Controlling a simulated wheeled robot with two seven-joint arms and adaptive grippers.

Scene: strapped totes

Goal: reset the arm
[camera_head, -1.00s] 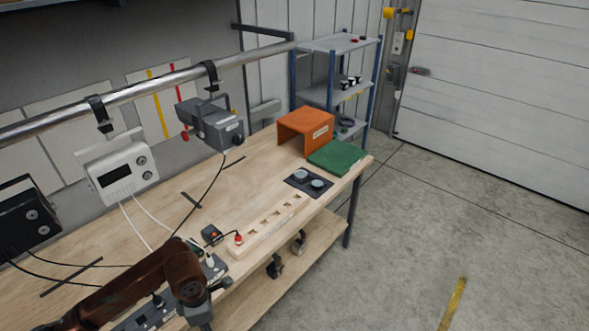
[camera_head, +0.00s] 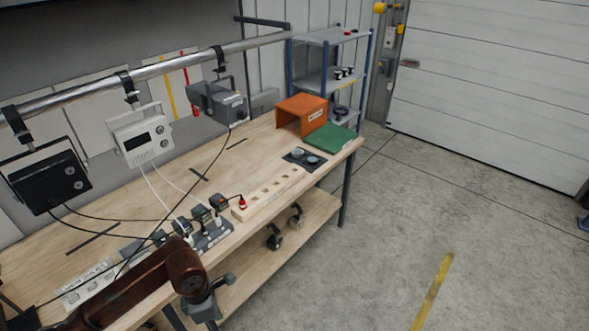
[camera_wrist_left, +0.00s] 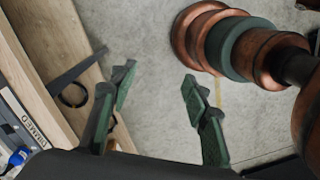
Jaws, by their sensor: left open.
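My left arm reaches in from the lower left of the head view, over the front edge of the workbench (camera_head: 150,291). Its gripper (camera_head: 206,306) points down just off that edge, and its fingertips are partly cut off or unclear there. In the left wrist view the two green-padded fingers (camera_wrist_left: 158,82) are spread apart with nothing between them. Grey concrete floor shows beyond them. My right gripper is not in view.
A wooden slotted block (camera_head: 268,192), a red plug (camera_head: 242,203), an orange box (camera_head: 301,113) and a green panel (camera_head: 330,137) sit on the bench. A white device (camera_head: 143,137) hangs from a rail (camera_head: 180,63). Open floor (camera_head: 400,220) lies to the right.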

